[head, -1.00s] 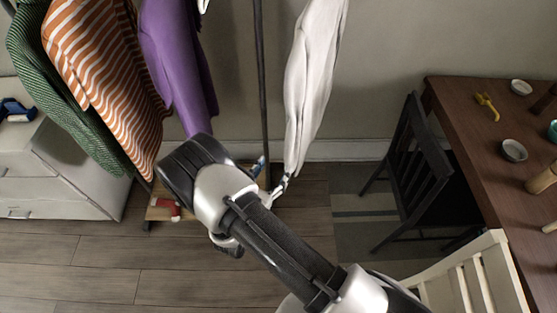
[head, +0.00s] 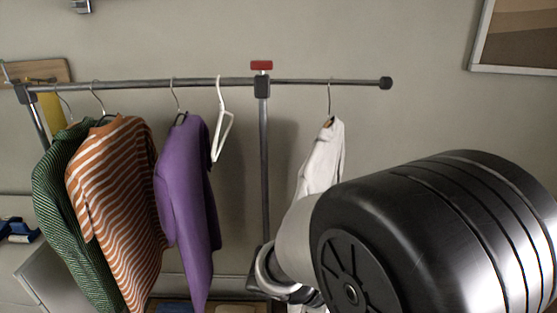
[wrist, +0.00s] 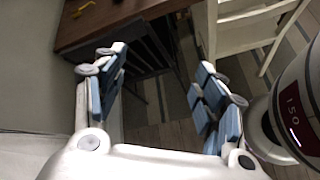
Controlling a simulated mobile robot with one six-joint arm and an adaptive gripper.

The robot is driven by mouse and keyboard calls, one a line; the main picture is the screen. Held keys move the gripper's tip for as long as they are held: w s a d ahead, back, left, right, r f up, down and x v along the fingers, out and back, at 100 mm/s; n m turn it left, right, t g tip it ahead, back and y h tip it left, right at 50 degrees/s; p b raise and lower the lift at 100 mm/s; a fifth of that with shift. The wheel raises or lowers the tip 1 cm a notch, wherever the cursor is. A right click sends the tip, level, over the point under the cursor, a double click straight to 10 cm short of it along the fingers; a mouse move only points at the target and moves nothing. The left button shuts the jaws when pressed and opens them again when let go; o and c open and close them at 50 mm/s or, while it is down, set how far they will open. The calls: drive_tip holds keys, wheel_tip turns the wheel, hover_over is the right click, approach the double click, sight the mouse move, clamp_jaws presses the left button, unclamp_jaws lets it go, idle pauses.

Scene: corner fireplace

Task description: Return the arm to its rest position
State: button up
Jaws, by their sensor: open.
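My gripper (wrist: 162,66) shows in the wrist view with its two blue-padded fingers spread apart and nothing between them. Beyond the fingers are a dark chair and the floor. In the head view my arm fills the lower right, with a large black joint close to the camera. The gripper's fingers cannot be made out there.
A clothes rack (head: 300,81) holds a green garment (head: 60,190), an orange striped shirt (head: 118,200), a purple garment (head: 185,180), an empty white hanger (head: 222,135) and a white garment (head: 322,160), partly behind my arm. A brown table (wrist: 90,22), dark chair (wrist: 148,55) and white chair (wrist: 245,30) stand ahead of the gripper.

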drive_tip(key=s+a+r+m+t+y, duration=0.3)
drive_tip(key=s+a+r+m+y, duration=0.2)
drive_tip(key=s+r+m+y, duration=0.4)
drive_tip(key=s+m+y, duration=0.2)
drive_tip(key=s, duration=0.2)
drive_tip(key=shift+s+m+t, duration=0.15)
drive_tip(key=shift+m+t, duration=0.15)
drive_tip(key=shift+t, duration=0.1)
drive_tip(key=shift+a, duration=0.1)
idle(1.3)
